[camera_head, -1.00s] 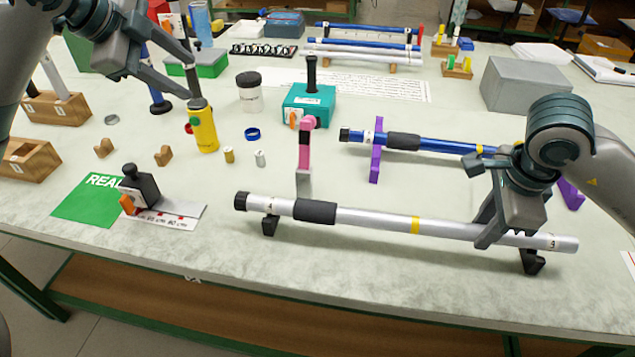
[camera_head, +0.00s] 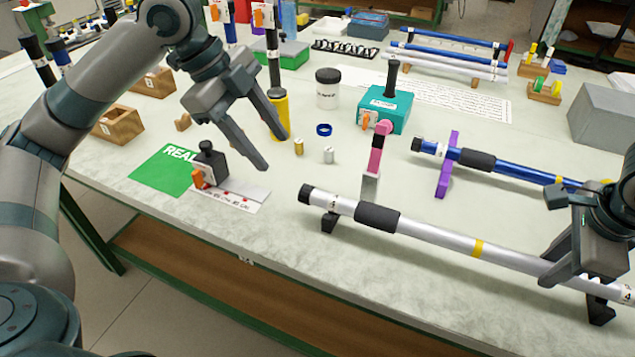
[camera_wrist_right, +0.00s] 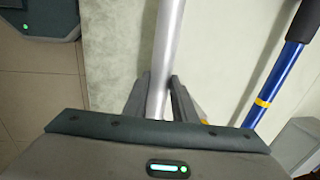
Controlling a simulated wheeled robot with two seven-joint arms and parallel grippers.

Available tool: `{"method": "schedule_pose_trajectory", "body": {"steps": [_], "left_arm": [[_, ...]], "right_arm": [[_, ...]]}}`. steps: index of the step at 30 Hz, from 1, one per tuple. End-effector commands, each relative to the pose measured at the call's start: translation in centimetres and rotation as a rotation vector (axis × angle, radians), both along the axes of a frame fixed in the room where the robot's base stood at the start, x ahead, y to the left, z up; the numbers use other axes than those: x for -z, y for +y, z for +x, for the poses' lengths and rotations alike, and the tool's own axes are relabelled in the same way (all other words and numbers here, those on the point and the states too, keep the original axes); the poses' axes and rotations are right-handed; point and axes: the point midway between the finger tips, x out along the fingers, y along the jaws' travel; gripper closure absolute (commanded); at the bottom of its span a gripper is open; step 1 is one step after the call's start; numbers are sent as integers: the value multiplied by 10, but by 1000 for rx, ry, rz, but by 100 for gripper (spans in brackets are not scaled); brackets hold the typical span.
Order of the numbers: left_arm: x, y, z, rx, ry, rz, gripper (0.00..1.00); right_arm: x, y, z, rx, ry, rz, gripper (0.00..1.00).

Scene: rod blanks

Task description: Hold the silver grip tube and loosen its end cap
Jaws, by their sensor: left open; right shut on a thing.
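The silver grip tube (camera_head: 432,230) lies across black supports at the front right of the table. It has a black grip sleeve, a yellow band and a black end cap (camera_head: 306,194) at its left end. My right gripper (camera_head: 565,278) is shut on the tube near its right end; the right wrist view shows the tube between its fingers (camera_wrist_right: 160,105). My left gripper (camera_head: 272,150) is open and empty, in the air to the upper left of the end cap and apart from it. It partly covers the yellow bottle behind it.
A black-handled tool with an orange part (camera_head: 209,165) stands on a ruled plate beside the green mat (camera_head: 160,172). A pink-and-grey stand (camera_head: 374,165) is just behind the tube. A blue tube (camera_head: 510,168) rests on purple supports behind. A teal box (camera_head: 388,108) stands further back.

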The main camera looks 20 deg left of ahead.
Motion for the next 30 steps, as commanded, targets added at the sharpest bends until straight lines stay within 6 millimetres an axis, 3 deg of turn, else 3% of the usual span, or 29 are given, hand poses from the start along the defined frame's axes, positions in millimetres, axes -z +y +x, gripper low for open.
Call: {"method": "schedule_pose_trajectory", "body": {"steps": [8, 24, 30], "left_arm": [[19, -8, 4, 1, 3, 0, 52], [93, -40, 21, 1, 2, -1, 52], [105, -45, 24, 1, 0, 0, 52]], "right_arm": [[0, 0, 0, 0, 0, 0, 100], [0, 0, 0, 0, 0, 0, 100], [0, 0, 0, 0, 0, 0, 100]]}}
